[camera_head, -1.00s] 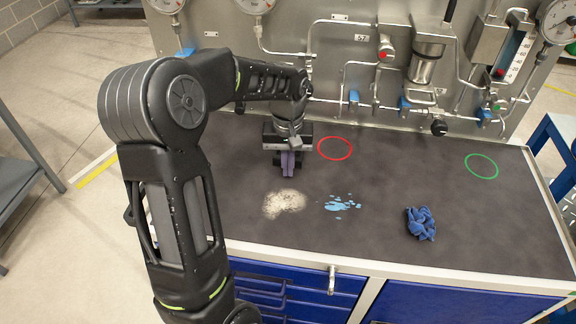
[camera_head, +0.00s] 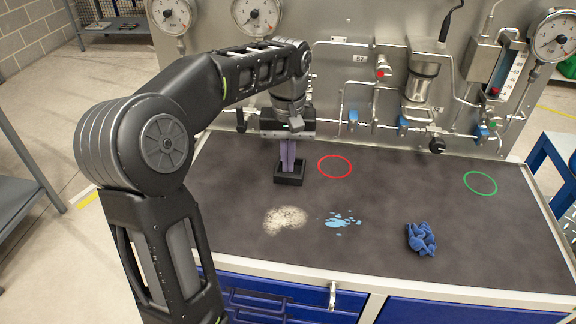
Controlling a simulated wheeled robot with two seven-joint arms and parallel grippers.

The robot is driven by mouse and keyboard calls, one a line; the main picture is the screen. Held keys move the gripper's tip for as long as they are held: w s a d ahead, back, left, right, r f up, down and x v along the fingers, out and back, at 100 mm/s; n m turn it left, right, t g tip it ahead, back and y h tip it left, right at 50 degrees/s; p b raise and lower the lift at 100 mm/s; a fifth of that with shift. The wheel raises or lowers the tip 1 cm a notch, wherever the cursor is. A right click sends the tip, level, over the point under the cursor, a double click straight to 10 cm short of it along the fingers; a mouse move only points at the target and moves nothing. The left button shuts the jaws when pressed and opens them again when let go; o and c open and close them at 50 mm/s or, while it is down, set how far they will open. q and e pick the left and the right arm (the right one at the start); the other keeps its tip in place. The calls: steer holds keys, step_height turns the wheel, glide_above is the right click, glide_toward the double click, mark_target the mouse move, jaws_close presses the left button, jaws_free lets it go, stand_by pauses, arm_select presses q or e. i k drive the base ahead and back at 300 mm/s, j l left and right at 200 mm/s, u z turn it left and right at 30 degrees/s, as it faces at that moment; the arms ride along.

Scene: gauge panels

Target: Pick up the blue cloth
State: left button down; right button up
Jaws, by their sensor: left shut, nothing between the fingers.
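The blue cloth (camera_head: 421,239) lies crumpled on the dark bench top at the right front. My left gripper (camera_head: 289,166) points down at the back left of the bench, well left of the cloth. Its purple fingers are shut with nothing between them. My right gripper is out of view.
The bench top (camera_head: 385,190) has a red ring (camera_head: 335,166), a green ring (camera_head: 480,183), a pale powdery patch (camera_head: 286,220) and blue spots (camera_head: 341,220). A gauge panel (camera_head: 345,60) with pipes and valves stands along the back edge. The bench around the cloth is clear.

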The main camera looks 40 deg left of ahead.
mark_target(421, 239)
steer(key=k, duration=1)
